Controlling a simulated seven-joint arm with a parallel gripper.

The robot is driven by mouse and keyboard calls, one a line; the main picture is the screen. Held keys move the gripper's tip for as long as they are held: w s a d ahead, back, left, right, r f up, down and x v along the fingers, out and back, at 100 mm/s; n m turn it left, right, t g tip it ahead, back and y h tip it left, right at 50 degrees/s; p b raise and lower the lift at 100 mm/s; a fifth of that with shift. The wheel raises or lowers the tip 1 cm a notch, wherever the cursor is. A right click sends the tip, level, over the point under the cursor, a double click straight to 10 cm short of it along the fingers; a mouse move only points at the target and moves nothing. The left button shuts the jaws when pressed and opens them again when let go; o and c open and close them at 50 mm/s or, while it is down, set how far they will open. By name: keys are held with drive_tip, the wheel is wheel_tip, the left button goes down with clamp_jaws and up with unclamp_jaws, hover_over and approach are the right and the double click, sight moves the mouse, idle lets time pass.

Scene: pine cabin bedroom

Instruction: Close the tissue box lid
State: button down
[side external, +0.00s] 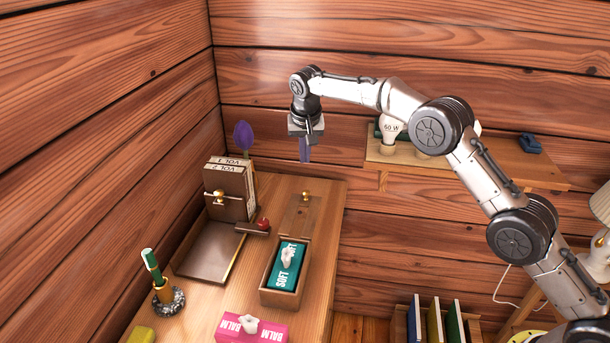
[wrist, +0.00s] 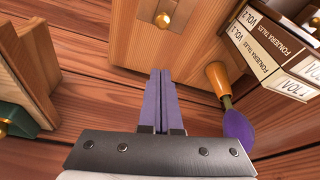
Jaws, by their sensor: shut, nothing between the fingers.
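The wooden tissue box (side external: 268,291) stands on the desk with a teal tissue pack (side external: 285,262) marked SOFT inside and a white tissue poking up. Its lid (side external: 298,216) is open, raised at the far end of the box, with a brass knob (side external: 306,195) near its top. In the wrist view a wooden panel with a brass knob (wrist: 165,20), apparently the lid, is just beyond my fingertips. My gripper (side external: 305,160) is shut and empty, pointing down above and behind the lid. Its purple fingers (wrist: 162,72) look apart from the panel, but the exact gap is unclear.
Books (side external: 231,185) and an open shallow wooden case (side external: 208,252) stand left of the box. A purple-headed utensil (side external: 243,135) rises behind them. A pink BALM box (side external: 250,328) is in front. A wall shelf (side external: 400,162) with a bulb is to the right.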

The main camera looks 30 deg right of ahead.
drive_tip(key=x, duration=1)
drive_tip(key=shift+f, duration=0.1)
drive_tip(key=shift+s+a+r, duration=0.3)
drive_tip(key=shift+s+a, duration=0.05)
drive_tip(key=shift+s, duration=0.25)
drive_tip(key=shift+s+a+r, duration=0.25)
drive_tip(key=shift+s+a, duration=0.05)
drive_tip(key=shift+s, duration=0.25)
drive_tip(key=shift+s+a+r, duration=0.3)
drive_tip(key=shift+s+a, duration=0.05)
drive_tip(key=shift+s, duration=0.25)
approach(291, 225)
drive_tip(key=f, duration=0.3)
drive_tip(key=s+f, duration=0.1)
drive_tip(key=f, duration=0.1)
drive_tip(key=shift+a+f, duration=0.2)
drive_tip(key=shift+a, duration=0.2)
